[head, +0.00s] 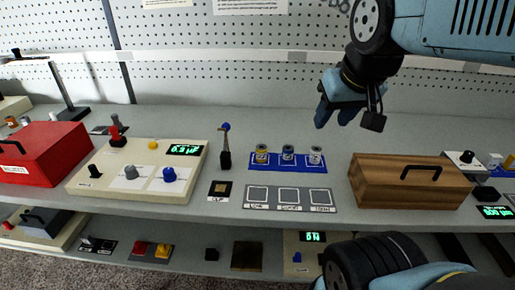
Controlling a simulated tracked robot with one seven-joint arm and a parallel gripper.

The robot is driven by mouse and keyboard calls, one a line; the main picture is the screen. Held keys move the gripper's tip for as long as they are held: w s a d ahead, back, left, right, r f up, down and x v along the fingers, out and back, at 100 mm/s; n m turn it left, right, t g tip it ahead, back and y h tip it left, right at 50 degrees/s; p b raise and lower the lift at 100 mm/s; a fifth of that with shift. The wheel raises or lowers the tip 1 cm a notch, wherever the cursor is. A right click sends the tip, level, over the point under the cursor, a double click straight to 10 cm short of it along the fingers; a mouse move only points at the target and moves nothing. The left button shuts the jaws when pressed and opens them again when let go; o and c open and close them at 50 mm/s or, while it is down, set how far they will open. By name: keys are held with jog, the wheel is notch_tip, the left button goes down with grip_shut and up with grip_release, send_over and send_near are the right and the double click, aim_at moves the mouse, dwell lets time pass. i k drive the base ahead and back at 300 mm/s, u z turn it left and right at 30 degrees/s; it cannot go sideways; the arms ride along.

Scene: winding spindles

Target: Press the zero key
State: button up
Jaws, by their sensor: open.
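I cannot tell which key is the zero key, as the labels are too small to read. A cream control panel (128,170) on the left of the bench has a lit green display (186,149), a yellow button (152,145) and black, grey and blue knobs. At the far right, another lit green display (495,212) stands near a dark key or block (487,194). My gripper (335,121) is open and empty, pointing down above the back of the bench, left of and higher than the wooden box. It is well apart from both displays and touches nothing.
A red box (42,152) stands at the left. A blue tray (263,168) holds three small spools behind a grey tray (247,206) with three squares. A wooden box (412,180) stands right of centre. A lower shelf (190,256) holds more devices. The back bench is fairly clear.

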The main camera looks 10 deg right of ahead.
aim_at(152, 145)
jog(key=u, duration=0.25)
jog(key=k, duration=1.05)
jog(key=z, duration=0.4)
jog(key=i, duration=1.05)
jog(key=u, duration=1.35)
